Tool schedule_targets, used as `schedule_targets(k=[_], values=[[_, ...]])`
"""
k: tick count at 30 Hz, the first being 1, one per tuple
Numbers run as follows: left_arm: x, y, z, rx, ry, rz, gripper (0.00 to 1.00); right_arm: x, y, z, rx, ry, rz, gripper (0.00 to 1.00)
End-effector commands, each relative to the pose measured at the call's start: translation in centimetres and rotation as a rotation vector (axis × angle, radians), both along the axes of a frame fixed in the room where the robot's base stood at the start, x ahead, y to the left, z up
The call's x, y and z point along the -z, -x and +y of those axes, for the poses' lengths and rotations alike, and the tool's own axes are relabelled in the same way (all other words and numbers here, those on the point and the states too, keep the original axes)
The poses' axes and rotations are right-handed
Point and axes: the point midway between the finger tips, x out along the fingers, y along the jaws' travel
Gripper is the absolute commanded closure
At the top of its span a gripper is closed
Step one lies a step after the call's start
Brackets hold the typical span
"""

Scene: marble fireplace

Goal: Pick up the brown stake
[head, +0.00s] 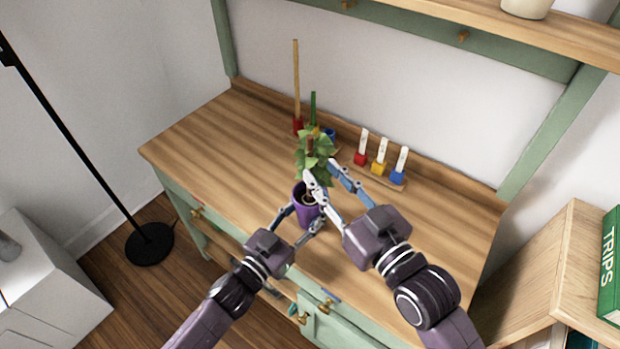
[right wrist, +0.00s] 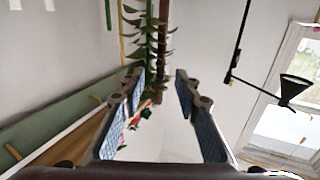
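A purple pot (head: 299,210) with a leafy green plant (head: 318,160) stands on the wooden top. The brown stake (head: 310,145) shows partly among the leaves. In the right wrist view the brown stake (right wrist: 163,50) runs upright beside the green stem, beyond the fingertips. My right gripper (head: 322,172) is open at the plant, just above the pot; in its wrist view (right wrist: 160,76) the stake appears in the gap between the fingers, touching neither. My left gripper (head: 306,214) has its fingers on both sides of the pot and appears closed on it.
Behind the plant a tall tan stick (head: 296,80) stands in a red holder, beside a green stick (head: 313,103) and a blue holder (head: 331,133). A wooden rack (head: 384,175) holds red, yellow and blue pieces. The left of the top (head: 210,140) is clear.

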Motion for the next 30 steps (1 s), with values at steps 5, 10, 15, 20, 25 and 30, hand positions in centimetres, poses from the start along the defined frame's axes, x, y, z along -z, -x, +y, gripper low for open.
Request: schedule_targets(k=[5, 10, 15, 20, 25, 30], values=[[0.0, 0.0, 0.0, 0.001, 0.001, -0.001, 0.92, 0.0, -2.1, 1.4, 0.001, 0.0, -0.001, 0.7], [0.0, 0.0, 0.0, 0.001, 0.0, 0.0, 0.92, 0.0, -2.7, 1.7, 0.0, 0.001, 0.0, 0.7], [0.0, 0.0, -0.1, 0.001, 0.001, -0.001, 0.92, 0.1, -2.7, 1.7, 0.0, 0.001, 0.0, 0.71], [0.0, 0.1, -0.1, 0.002, 0.0, -0.001, 0.92, 0.1, -2.6, 1.7, 0.0, 0.001, 0.001, 0.89], [0.0, 0.1, -0.1, 0.002, 0.001, -0.001, 0.92, 0.1, -2.6, 1.7, 0.0, 0.001, 0.001, 1.0], [0.0, 0.1, -0.1, 0.002, 0.001, 0.0, 0.92, 0.0, -2.6, 1.7, 0.0, 0.0, 0.0, 1.0]])
